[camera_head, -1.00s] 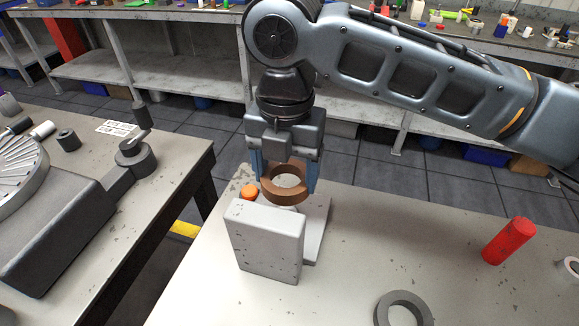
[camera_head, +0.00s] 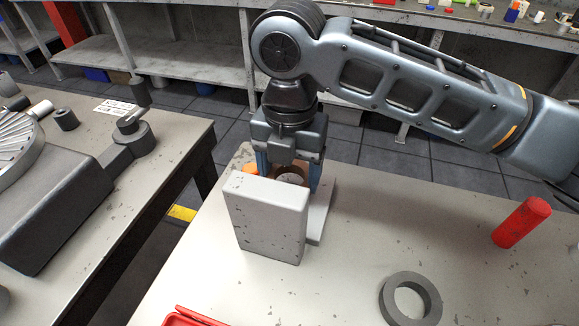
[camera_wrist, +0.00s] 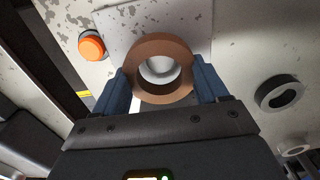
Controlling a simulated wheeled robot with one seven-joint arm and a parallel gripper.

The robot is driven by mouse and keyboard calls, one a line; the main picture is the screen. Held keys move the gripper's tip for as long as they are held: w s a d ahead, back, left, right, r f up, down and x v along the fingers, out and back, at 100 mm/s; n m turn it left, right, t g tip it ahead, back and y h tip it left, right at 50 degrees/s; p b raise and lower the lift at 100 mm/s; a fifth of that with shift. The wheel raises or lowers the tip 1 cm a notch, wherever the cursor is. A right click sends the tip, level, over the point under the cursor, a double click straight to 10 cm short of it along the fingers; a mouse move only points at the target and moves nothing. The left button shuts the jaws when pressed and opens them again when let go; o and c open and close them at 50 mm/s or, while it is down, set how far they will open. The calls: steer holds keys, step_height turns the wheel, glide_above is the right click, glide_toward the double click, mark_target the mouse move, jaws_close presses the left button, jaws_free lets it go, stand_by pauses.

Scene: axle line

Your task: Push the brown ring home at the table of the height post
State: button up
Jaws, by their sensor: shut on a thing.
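The brown ring (camera_wrist: 163,88) is held flat between the two blue fingers of my gripper (camera_wrist: 162,84), which is shut on it. Through its hole a pale, rounded post top (camera_wrist: 159,67) shows in the wrist view. In the head view my gripper (camera_head: 290,175) is behind a light grey block (camera_head: 266,220), and only the ring's upper part (camera_head: 291,172) shows above the block. The block hides the ring's underside and the post, so I cannot tell how far the ring is down. A pale base plate (camera_head: 319,215) shows beside the block.
An orange knob (camera_wrist: 91,45) is left of the plate. A dark grey ring (camera_head: 410,299) and a red cylinder (camera_head: 521,222) lie to the right on the table. A red tray edge (camera_head: 190,317) is at the front. The table between is clear.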

steer(key=shift+f, duration=0.1)
steer(key=shift+f+b, duration=0.45)
steer(key=shift+f, duration=0.25)
steer(key=shift+f+b, duration=0.35)
steer(key=shift+f, duration=0.25)
steer(key=o, duration=1.2)
steer(key=shift+r, duration=3.95)
